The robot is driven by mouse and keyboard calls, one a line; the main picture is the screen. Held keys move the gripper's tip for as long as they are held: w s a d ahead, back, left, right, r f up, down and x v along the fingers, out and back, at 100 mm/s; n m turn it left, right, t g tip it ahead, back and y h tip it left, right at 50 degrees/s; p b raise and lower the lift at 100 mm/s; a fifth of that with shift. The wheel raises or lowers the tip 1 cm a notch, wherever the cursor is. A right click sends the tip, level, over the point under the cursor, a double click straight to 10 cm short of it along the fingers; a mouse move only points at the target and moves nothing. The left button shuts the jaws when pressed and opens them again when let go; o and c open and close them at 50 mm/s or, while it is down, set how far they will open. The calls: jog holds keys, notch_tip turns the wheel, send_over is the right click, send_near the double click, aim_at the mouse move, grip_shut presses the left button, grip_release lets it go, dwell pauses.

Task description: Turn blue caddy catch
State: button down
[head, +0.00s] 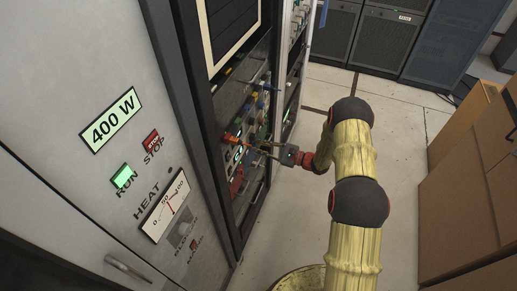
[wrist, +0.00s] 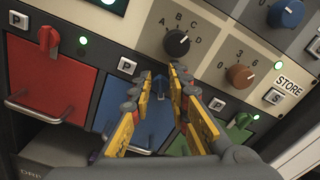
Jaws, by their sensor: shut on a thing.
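In the wrist view the blue caddy (wrist: 112,103) sits in the panel between a red caddy (wrist: 52,82) and a green one. The blue caddy catch (wrist: 160,86) is a small blue tab at the top of that caddy. My gripper (wrist: 162,78) has yellow-padded fingers on either side of the blue catch and is shut on it. The fingers hide part of the catch and the blue caddy's right side. In the head view my gripper (head: 264,147) reaches the rack front from the right; the catch is too small to make out there.
A black A-B-C-D knob (wrist: 177,42) is close above my fingertips. An orange knob (wrist: 240,76), the red catch (wrist: 48,38) and the green catch (wrist: 243,120) are nearby.

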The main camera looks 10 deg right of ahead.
jog(key=n+b, duration=0.3)
jog(key=n, duration=0.1)
jog(key=n+b, duration=0.3)
jog(key=n, duration=0.1)
jog(key=f+n+b, duration=0.1)
jog(key=n+b, duration=0.3)
jog(key=shift+s+a, duration=0.15)
jog(key=shift+s, duration=0.1)
jog(key=shift+n, duration=0.3)
jog(key=c, duration=1.9)
grip_release()
jog(key=v, duration=1.2)
